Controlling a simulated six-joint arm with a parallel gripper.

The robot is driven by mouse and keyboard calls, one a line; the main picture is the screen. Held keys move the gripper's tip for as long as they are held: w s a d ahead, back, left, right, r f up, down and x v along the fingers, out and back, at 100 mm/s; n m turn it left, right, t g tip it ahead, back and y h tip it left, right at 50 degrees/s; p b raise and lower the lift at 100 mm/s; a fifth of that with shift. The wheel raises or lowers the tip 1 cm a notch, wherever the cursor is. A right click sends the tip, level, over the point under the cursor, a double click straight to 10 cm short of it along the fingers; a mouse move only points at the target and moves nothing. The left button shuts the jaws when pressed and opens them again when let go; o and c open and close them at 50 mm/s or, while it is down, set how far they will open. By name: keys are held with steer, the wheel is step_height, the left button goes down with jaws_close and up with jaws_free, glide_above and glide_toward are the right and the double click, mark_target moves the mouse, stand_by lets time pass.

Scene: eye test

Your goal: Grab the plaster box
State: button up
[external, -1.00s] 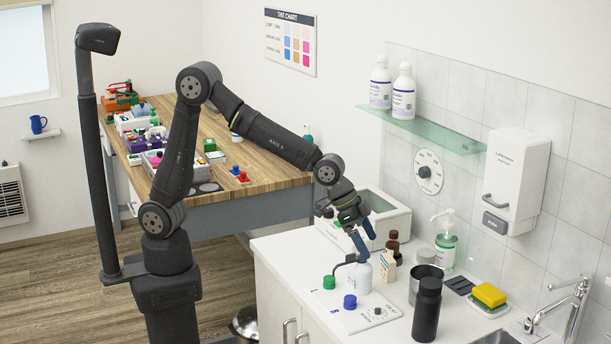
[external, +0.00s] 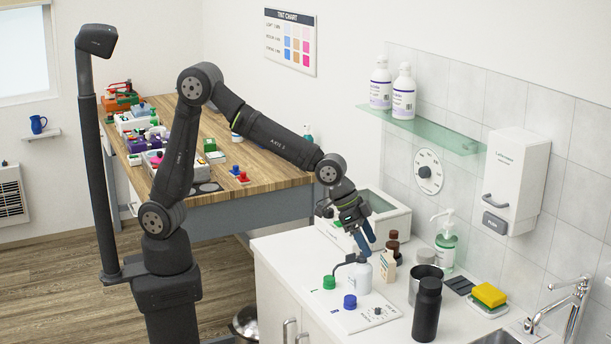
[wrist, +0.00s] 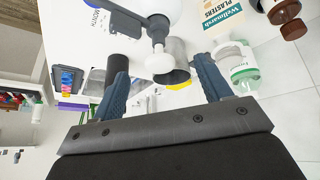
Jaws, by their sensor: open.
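My gripper (external: 365,246) has blue fingers and hangs open above the white bottle, to the upper left of the box. In the wrist view the gripper (wrist: 161,66) has nothing held between its fingers, and the box lies beyond the right finger.
Brown bottles (external: 393,243) stand right behind the box. A metal cup (external: 423,286), a black bottle (external: 426,312) and a green-labelled pump bottle (external: 446,247) stand to the right. A board with a green cap (external: 329,282) and a blue cap (external: 350,301) lies in front.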

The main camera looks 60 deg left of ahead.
mark_target(388, 255)
steer(key=c, duration=0.4)
steer(key=r, duration=0.7)
steer(key=shift+w+a+r, duration=0.1)
steer(key=shift+w+r, duration=0.15)
steer(key=shift+r, duration=0.05)
steer(key=w+a+m+g, duration=0.5)
steer(key=w+a+m, duration=0.5)
steer(key=w+m, duration=0.25)
steer(key=x, duration=0.5)
steer(key=a+x, duration=0.1)
steer(key=x, duration=0.5)
steer(key=a+x, duration=0.1)
steer(key=x, duration=0.4)
steer(key=shift+d+f, duration=0.1)
steer(key=shift+f, duration=0.7)
steer(key=shift+s+d+x, duration=0.1)
steer(key=shift+d+x, duration=0.05)
steer(key=shift+x, duration=1.3)
steer(key=shift+s+d+x, duration=0.15)
steer(key=shift+x, duration=1.3)
